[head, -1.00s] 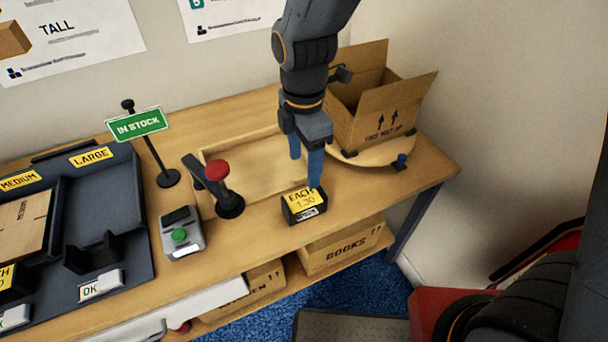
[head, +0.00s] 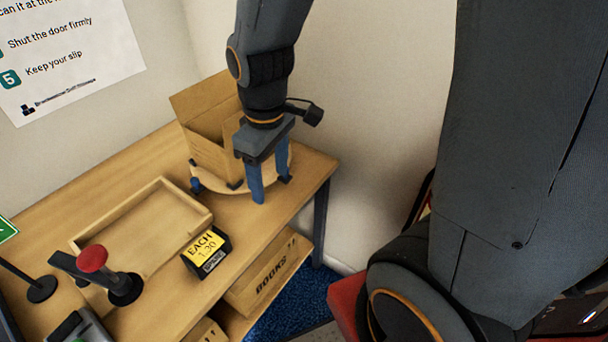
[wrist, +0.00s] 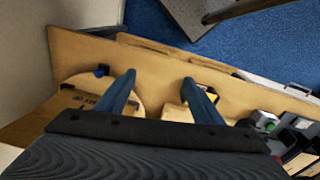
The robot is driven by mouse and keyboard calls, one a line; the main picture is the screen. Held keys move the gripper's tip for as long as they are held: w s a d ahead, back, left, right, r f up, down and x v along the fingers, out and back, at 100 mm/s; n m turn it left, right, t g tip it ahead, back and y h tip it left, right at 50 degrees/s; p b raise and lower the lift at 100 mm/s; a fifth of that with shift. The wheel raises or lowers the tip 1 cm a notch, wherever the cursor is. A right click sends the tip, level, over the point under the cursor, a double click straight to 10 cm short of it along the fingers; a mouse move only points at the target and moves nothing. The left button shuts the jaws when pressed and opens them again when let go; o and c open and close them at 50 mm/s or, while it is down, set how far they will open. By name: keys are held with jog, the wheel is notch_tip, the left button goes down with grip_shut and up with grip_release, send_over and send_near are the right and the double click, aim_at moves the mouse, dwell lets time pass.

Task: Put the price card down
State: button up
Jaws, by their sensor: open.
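The price card (head: 206,248) is a yellow card reading "EACH 1.30" on a small black stand. In the head view it stands on the bench near the front edge, to the right of the shallow wooden tray. My gripper (head: 268,184) is open and empty, behind and to the right of the card, in front of the open carton. In the wrist view my two blue fingers (wrist: 158,92) are spread wide with nothing between them. A bit of yellow, likely the card, shows beside the right finger, which hides most of it.
An open carton (head: 212,150) stands on a round wooden turntable (head: 222,189) at the bench's far end. The shallow tray (head: 188,200) is empty. A red-topped lever (head: 92,259) stands left of the card.

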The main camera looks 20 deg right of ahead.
jog(key=s+d+m, duration=0.2)
jog(key=d+m, duration=0.4)
jog(key=m, duration=0.1)
jog(key=shift+s+d+m, duration=0.35)
jog(key=shift+d+m, duration=0.05)
jog(key=shift+f, duration=0.1)
